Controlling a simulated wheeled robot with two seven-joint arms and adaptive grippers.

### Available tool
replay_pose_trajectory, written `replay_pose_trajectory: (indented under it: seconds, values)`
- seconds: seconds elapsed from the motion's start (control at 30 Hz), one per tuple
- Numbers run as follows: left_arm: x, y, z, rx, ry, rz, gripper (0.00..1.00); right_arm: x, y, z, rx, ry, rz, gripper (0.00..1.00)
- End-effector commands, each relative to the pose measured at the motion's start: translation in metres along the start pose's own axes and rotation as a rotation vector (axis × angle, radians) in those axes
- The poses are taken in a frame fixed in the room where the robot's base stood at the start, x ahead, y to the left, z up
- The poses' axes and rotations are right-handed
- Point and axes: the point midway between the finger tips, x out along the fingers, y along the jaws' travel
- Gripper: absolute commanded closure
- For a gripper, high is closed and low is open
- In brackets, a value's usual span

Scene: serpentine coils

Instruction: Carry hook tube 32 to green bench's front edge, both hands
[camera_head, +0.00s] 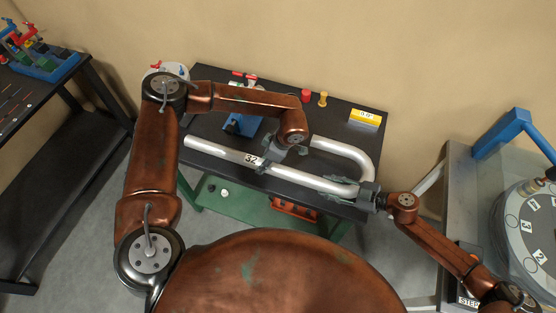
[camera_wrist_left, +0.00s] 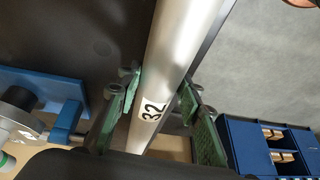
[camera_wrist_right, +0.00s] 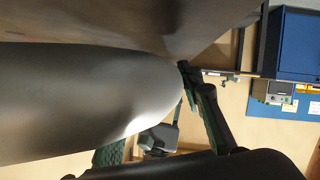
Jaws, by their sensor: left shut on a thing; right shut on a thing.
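Hook tube 32 (camera_head: 222,152) is a silver tube with a long straight leg, a bend at the right and a short return leg. It lies along the front edge of the green bench (camera_head: 345,113), which has a black top and green legs. I cannot tell whether it touches the top. My left gripper (camera_head: 267,158) is shut on the straight leg beside the "32" label; the label also shows between its fingers in the left wrist view (camera_wrist_left: 152,111). My right gripper (camera_head: 347,188) is shut on the tube near the bend, which fills much of the right wrist view (camera_wrist_right: 80,100).
A dark shelf (camera_head: 60,160) is at left. A grey machine with a numbered dial (camera_head: 530,225) stands at right.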

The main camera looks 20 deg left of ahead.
Motion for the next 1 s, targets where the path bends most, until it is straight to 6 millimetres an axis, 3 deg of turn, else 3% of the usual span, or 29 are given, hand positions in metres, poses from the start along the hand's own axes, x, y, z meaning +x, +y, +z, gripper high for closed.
replay_pose_trajectory:
  seconds: [0.33, 0.8, 0.83, 1.0]
  values:
    - [0.015, 0.003, 0.007, 0.002, 0.0, -0.004, 1.0, 0.006, -0.003, 0.013, 0.001, 0.004, 0.0, 1.0]
    - [0.017, 0.003, 0.007, 0.002, 0.0, -0.004, 1.0, 0.007, -0.003, 0.015, 0.002, 0.004, 0.001, 1.0]
    - [0.018, 0.002, 0.008, 0.003, 0.0, -0.005, 0.64, 0.007, -0.005, 0.017, 0.004, 0.0, -0.001, 0.64]
    - [0.018, 0.002, 0.008, 0.003, 0.0, -0.005, 0.53, 0.007, -0.005, 0.017, 0.004, 0.0, -0.001, 0.52]
